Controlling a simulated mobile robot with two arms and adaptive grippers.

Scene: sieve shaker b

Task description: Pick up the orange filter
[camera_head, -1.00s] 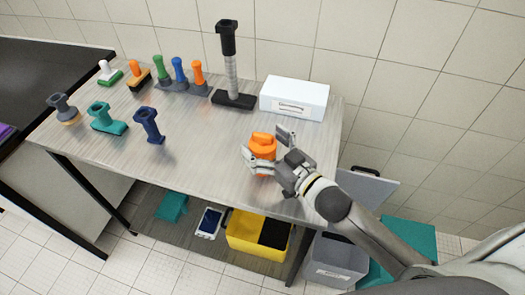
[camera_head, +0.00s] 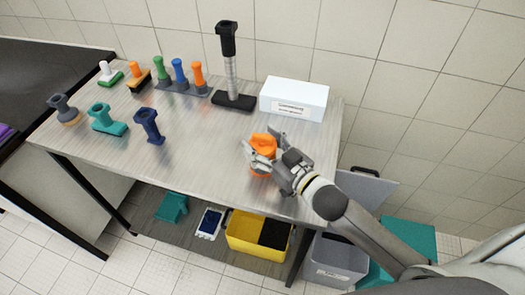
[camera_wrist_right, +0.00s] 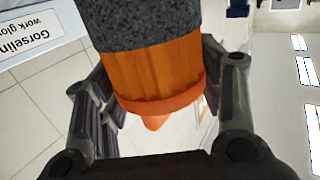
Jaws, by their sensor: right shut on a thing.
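The orange filter (camera_head: 262,142) is at the right part of the table, between the fingers of my right gripper (camera_head: 263,153). In the right wrist view the filter (camera_wrist_right: 155,75) shows an orange ribbed body with a rim and a dark grey speckled section. The fingers of the right gripper (camera_wrist_right: 155,105) lie on both sides of it and are shut on it. Whether the filter's base touches the table cannot be told. My left gripper is not in view.
A white box (camera_head: 294,98) stands behind the filter on the table (camera_head: 200,145). A black stand with a grey column (camera_head: 231,75) is at the back. Several coloured handled tools, including a navy one (camera_head: 149,126), occupy the left. A yellow bin (camera_head: 245,235) is below.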

